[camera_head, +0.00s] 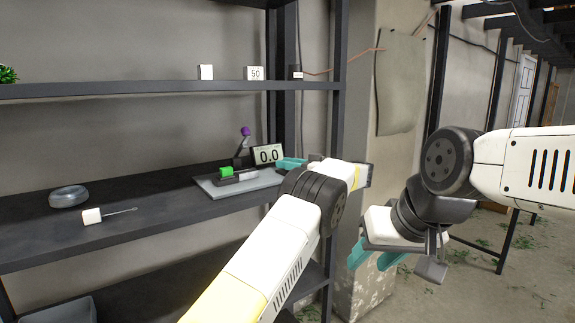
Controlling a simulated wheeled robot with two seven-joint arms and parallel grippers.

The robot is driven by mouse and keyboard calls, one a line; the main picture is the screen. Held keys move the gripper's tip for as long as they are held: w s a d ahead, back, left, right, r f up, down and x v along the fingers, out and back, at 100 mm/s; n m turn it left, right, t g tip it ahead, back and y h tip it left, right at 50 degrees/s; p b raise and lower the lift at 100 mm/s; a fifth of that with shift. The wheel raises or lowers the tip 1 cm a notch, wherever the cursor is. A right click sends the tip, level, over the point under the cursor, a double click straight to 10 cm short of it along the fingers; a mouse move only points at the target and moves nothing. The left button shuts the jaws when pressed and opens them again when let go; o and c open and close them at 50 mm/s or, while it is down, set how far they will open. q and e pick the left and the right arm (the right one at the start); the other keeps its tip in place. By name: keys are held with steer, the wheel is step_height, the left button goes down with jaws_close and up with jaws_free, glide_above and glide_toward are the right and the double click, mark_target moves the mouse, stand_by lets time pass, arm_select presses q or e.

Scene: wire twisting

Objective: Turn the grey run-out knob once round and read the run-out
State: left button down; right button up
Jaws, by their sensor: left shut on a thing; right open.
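A grey base plate (206,187) lies on the middle shelf and carries a dark fixture with a bright green block (226,171). A white readout (268,155) behind it shows 0.0. A purple ball (245,131) stands on a dark post beside the readout. My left gripper (291,163) is at the right end of the fixture, its teal fingers shut. The grey run-out knob is hidden by the gripper and wrist, where the fingers close. My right gripper (376,262) is open and empty, off to the right of the shelf, fingers pointing down-left.
A grey round dish (69,197) and a white block with a thin rod (93,216) lie on the shelf at left. The upper shelf holds small white blocks, one a card marked 50 (255,73). A dark shelf post (337,110) rises behind my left wrist.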

arm_select(q)
steer(key=shift+r+n+g+y, duration=0.1)
steer(key=shift+n+g+y, duration=0.2)
steer(key=shift+n+g, duration=0.3)
stand_by(0.4)
steer(key=c, duration=1)
jaws_free()
steer(key=shift+c, duration=0.2)
